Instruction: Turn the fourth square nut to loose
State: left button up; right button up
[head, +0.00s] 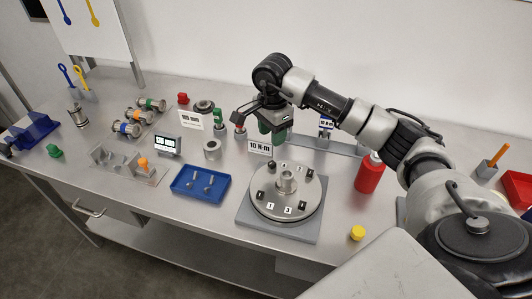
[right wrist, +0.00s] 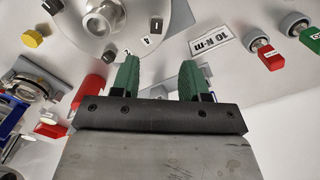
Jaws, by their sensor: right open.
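The round metal flange (head: 300,203) stands on a grey square base, with a raised hub in its centre. My left gripper is not in view.
A 10 N·m sign (head: 260,147) stands just behind the flange. A red bottle (head: 369,174) and a yellow cap (head: 357,233) are to its right. A blue tray (head: 200,196) is to its left. Green and red-handled pieces stand near the gripper.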

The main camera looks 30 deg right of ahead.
jog(key=p, duration=0.2)
send_over(272, 163)
jog(key=f, duration=0.4)
jog(key=shift+s+f, duration=0.1)
jog(key=shift+s, duration=0.15)
jog(key=f, duration=0.3)
jog(key=shift+w+f, duration=0.1)
jog(key=shift+w, duration=0.15)
jog(key=shift+f+p, duration=0.35)
jog(key=shift+f, duration=0.85)
jog(key=shift+c, duration=0.7)
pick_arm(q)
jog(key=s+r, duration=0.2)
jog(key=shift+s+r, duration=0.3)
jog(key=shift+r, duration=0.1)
pick_arm(e)
grip_shut()
